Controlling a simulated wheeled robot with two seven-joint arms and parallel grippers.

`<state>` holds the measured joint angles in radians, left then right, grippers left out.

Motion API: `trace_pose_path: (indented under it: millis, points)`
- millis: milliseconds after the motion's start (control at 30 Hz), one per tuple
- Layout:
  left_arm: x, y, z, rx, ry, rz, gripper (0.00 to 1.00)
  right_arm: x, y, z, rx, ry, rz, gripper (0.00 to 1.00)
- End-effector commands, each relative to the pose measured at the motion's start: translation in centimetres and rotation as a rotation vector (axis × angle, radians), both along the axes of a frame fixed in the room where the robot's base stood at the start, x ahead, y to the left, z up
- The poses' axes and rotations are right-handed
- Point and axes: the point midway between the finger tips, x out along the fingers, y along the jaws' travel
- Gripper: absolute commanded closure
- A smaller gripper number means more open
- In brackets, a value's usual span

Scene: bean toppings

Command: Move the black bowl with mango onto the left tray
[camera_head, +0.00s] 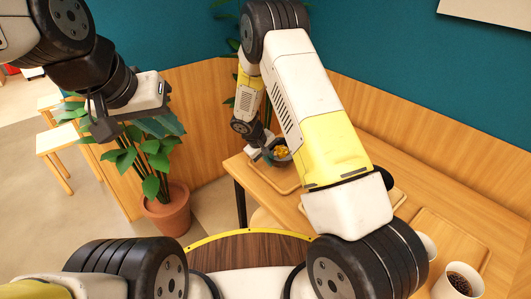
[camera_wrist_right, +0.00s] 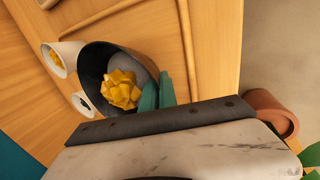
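The black bowl (camera_head: 281,163) with yellow mango (camera_head: 281,151) is over the left tray (camera_head: 286,184), at the far left end of the table. It also shows in the right wrist view (camera_wrist_right: 92,62), with mango chunks and a grey-white filling inside. My right gripper (camera_head: 266,155) is at the bowl's left side. In the right wrist view its teal fingertips (camera_wrist_right: 158,92) are close together at the rim, one inside and one outside. Whether the bowl's base touches the tray is unclear. My left gripper (camera_head: 135,126) is empty and open, raised away from the table at left.
Another tray (camera_head: 447,240) lies at the right of the table, with white cups, one holding dark beans (camera_head: 459,283), near the front right. A white bowl with yellow pieces (camera_wrist_right: 55,62) shows in the wrist view. A potted plant (camera_head: 167,212) stands left of the table.

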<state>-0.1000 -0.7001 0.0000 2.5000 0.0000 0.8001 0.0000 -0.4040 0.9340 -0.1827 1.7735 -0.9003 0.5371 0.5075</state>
Motion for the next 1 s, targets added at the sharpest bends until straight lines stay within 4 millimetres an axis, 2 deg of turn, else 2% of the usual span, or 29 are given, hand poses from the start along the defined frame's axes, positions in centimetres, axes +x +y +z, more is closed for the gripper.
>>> trace_pose_path:
  millis: [100,200,533,667,1000]
  points:
    - [0.0,0.0,0.0,0.000,0.000,0.000,0.75,-0.3,0.0,-2.3,-0.004,0.008,0.002,1.00]
    - [0.0,0.0,0.0,0.000,0.000,0.000,0.75,-0.3,0.0,-3.3,-0.002,0.005,0.003,1.00]
    - [0.0,0.0,0.0,0.000,0.000,0.000,0.75,-0.3,0.0,-3.6,-0.002,0.004,0.002,1.00]
    - [0.0,0.0,0.0,0.000,0.000,0.000,0.75,-0.3,0.0,-3.6,-0.001,0.004,0.001,0.76]
    - [0.0,0.0,0.0,0.000,0.000,0.000,0.75,-0.3,0.0,-3.5,-0.001,0.003,0.002,0.76]
